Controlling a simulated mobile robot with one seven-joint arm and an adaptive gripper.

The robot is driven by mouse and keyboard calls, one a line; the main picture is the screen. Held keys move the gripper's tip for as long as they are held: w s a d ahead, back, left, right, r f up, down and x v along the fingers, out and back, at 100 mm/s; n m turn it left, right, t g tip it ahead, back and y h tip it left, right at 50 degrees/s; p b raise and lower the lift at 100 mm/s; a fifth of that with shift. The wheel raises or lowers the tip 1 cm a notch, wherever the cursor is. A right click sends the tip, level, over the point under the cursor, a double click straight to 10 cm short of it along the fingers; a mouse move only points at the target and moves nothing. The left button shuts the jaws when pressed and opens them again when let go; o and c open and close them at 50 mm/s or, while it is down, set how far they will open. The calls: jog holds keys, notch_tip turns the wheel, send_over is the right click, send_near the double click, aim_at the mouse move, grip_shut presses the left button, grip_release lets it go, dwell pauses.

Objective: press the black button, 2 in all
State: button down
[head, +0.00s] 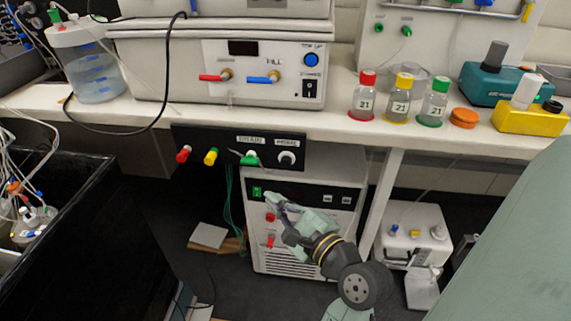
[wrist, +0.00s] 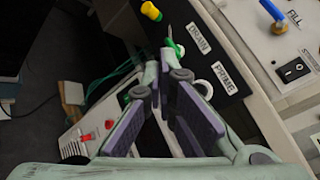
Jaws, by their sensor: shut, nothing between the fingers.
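A black rocker switch (head: 309,89) is on the front of the white bench unit (head: 263,75), below a round blue button (head: 311,60). The switch also shows at the right of the wrist view (wrist: 294,70). My gripper (head: 271,198) is shut and empty. It is below the bench, in front of the lower white cabinet (head: 302,215), well below the switch. In the wrist view my gripper's fingertips (wrist: 160,68) overlap the edge of the black panel (wrist: 195,60) marked DRAIN and PRIME.
Red, yellow, green and white fittings stick out of the black panel (head: 225,140) under the bench edge. Labelled bottles with red (head: 366,95), yellow (head: 399,98) and green (head: 435,101) caps stand on the bench to the right. A table leg (head: 384,205) stands right of the lower cabinet.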

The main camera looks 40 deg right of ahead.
aim_at(286, 162)
jog(key=w+d, duration=0.5)
jog(key=d, duration=0.1)
jog(key=shift+w+d, duration=0.35)
jog(key=shift+w, duration=0.05)
jog(key=shift+w+d+r, duration=0.1)
dwell(1.5)
jog(key=shift+w+d+p, duration=0.2)
jog(key=shift+d+p, duration=0.05)
jog(key=shift+p, duration=0.05)
jog(key=shift+w+d+p, duration=0.3)
jog(key=shift+w+d, duration=0.1)
jog(key=shift+d, duration=0.05)
dwell(0.9)
jog(key=shift+s+a, duration=0.1)
jog(key=shift+s+a+p, duration=0.5)
jog(key=shift+s+a, duration=0.1)
jog(key=shift+a, duration=0.1)
